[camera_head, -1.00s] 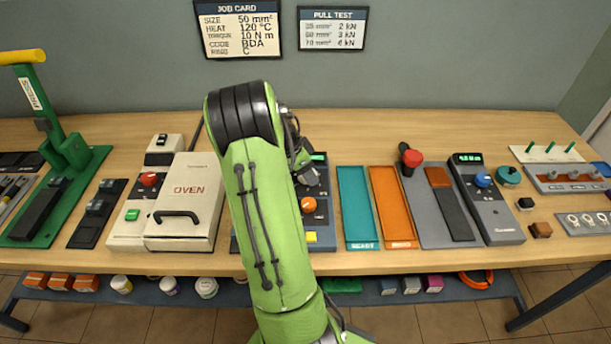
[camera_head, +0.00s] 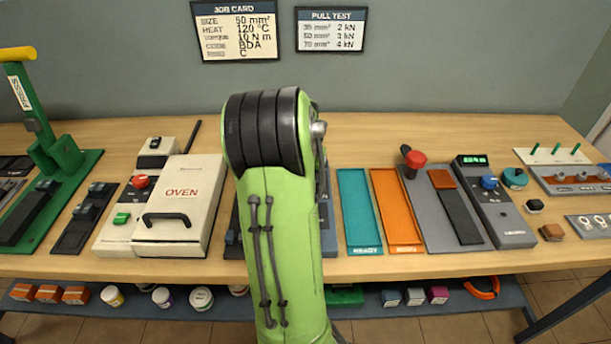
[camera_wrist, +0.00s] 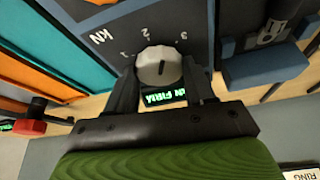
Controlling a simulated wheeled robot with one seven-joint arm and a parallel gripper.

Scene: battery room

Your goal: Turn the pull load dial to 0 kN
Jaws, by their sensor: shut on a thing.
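The pull load dial (camera_wrist: 158,62) is a pale grey round knob with a short dark line on its face, in the wrist view. It sits on a dark panel marked kN, with 1, 2 and 3 around it; the 0 mark is not readable. A green lit display (camera_wrist: 164,97) is close to the dial, partly hidden. My gripper (camera_wrist: 160,76) is shut on the dial, one dark finger on each side. I cannot tell exactly which mark the line points to. In the head view my arm hides the dial and the gripper.
In the head view, a teal tray (camera_head: 359,208) and an orange tray (camera_head: 394,204) lie right of my arm. The white oven (camera_head: 180,205) stands at left.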

